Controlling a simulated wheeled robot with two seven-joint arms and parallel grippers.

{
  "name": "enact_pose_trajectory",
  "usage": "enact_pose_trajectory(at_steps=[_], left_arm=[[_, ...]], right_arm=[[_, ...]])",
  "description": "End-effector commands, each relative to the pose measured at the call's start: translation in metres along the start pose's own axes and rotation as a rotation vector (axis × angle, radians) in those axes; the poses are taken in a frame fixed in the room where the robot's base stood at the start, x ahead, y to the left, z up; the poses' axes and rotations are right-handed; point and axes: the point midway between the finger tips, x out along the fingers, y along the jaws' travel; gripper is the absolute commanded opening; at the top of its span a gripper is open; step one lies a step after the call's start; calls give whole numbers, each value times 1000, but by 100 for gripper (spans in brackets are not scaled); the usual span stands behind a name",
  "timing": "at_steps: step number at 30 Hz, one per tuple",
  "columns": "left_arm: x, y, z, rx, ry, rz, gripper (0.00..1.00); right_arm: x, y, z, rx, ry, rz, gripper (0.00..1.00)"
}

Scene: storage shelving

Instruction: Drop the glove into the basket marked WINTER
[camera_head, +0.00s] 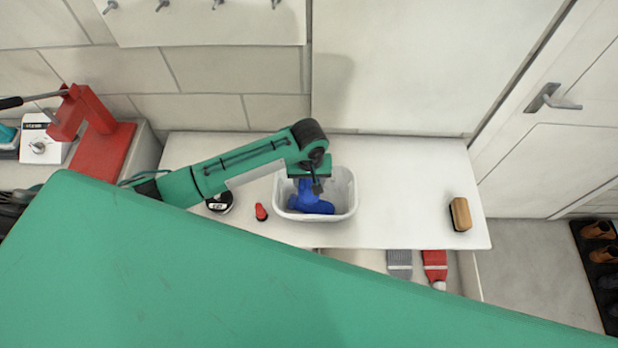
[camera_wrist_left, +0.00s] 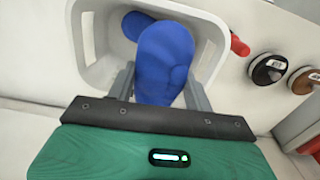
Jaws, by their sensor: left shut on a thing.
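A white basket (camera_head: 345,208) stands on the white bench top; no WINTER marking can be read on it. My left gripper (camera_head: 316,186) is over the basket, pointing down, shut on a blue glove (camera_head: 302,192). In the left wrist view the glove (camera_wrist_left: 165,50) sits between the two fingers (camera_wrist_left: 158,90), inside the outline of the basket (camera_wrist_left: 88,45). More blue shows beside it at the basket's far side; I cannot tell whether this is part of the same glove or another piece. Whether the glove touches the basket floor is unclear. My right gripper is not in view.
On the bench (camera_head: 400,180) are a small red object (camera_head: 261,212), a round dark tin (camera_head: 222,203) and a wooden brush (camera_head: 460,214). A red stand (camera_head: 100,150) is at the left. The bench right of the basket is mostly clear. Shoes (camera_head: 600,231) lie far right.

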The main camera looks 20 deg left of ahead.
Motion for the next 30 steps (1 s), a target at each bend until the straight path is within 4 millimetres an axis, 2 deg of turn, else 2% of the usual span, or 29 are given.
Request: enact_pose_trajectory(at_steps=[1,4,13,17,20,30], left_arm=[[0,0,0,0,0,0,58],[0,0,0,0,0,0,77],[-1,0,0,0,0,0,77],[-10,1,-1,0,2,3,77],[-26,1,-1,1,4,3,77],[-102,1,-1,1,4,4,77]], right_arm=[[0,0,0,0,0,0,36],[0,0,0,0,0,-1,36],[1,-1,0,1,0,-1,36],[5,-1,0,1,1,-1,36],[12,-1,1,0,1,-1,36],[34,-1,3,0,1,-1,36]])
